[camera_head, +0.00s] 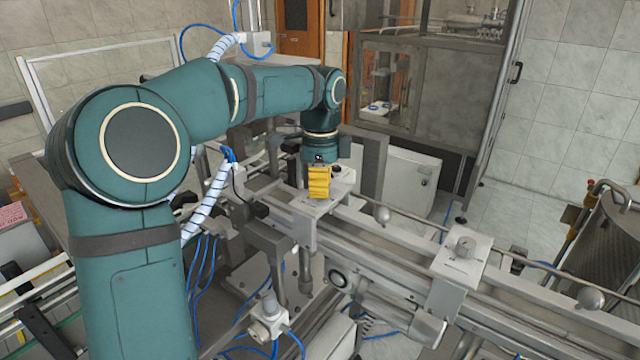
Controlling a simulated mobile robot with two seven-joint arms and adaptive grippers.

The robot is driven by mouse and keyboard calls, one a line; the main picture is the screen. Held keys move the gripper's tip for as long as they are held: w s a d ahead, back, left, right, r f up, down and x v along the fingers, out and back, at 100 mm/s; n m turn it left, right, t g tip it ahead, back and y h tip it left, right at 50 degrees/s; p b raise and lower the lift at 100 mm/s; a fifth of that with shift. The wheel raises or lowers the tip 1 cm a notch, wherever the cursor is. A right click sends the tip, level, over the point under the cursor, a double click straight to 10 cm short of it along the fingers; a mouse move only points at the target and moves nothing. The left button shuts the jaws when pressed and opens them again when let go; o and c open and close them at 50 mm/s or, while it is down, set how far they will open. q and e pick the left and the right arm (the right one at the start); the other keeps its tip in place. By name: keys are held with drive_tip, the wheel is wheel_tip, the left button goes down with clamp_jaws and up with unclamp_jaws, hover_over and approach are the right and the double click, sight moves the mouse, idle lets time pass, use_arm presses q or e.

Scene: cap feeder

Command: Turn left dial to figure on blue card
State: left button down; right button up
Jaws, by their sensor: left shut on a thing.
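My left gripper (319,183), with yellow fingers, points down at the left metal plate (312,212) on the conveyor rail. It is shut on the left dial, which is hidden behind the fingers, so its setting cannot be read. The right dial (465,246) stands uncovered on its own light metal plate (449,265), further right along the rail. I cannot make out a blue card in this view. My right gripper is not in view.
The conveyor rail (393,247) runs from the middle to the lower right, with a thin rod and round knobs (590,298) along it. A grey box (411,180) stands behind. A pink card (12,214) lies at the far left. Blue hoses hang below the rail.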

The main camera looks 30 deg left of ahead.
use_arm(q)
drive_tip(key=shift+d, duration=0.15)
drive_tip(key=c, duration=0.7)
unclamp_jaws()
drive_tip(key=shift+w, duration=0.1)
drive_tip(key=shift+r, duration=0.2)
wheel_tip(320, 180, up, 12)
drive_tip(key=shift+f, duration=0.25)
drive_tip(key=shift+o, duration=0.2)
